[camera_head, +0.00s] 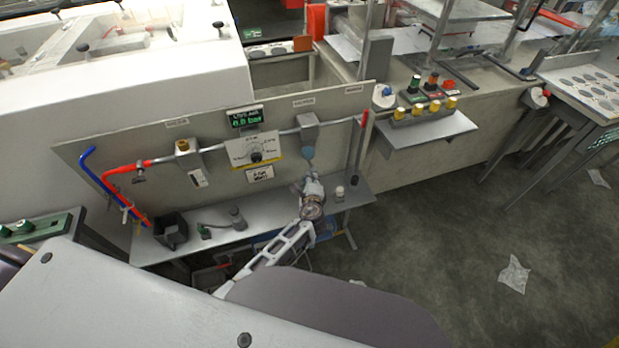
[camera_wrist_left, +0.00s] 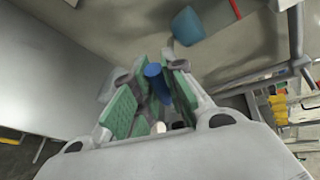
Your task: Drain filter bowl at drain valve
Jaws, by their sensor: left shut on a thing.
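The filter bowl (camera_head: 309,152) is a translucent blue cup under a grey housing (camera_head: 308,129) at the right of the upright panel. It also shows in the left wrist view (camera_wrist_left: 187,26), just beyond the fingertips. My left gripper (camera_head: 312,184) is below the bowl, in front of the panel. In the left wrist view its green-padded fingers (camera_wrist_left: 156,88) are closed around a small dark blue piece (camera_wrist_left: 155,74). I cannot tell whether this piece is the drain valve or joined to the bowl. My right gripper is in neither view.
The panel's display (camera_head: 246,117) seems to read 0.0 bar. A dial plate (camera_head: 252,149) sits below it. A black box (camera_head: 171,231) and small fittings stand on the shelf (camera_head: 268,211). A red-tipped rod (camera_head: 361,140) is right of the bowl. The floor at right is mostly open.

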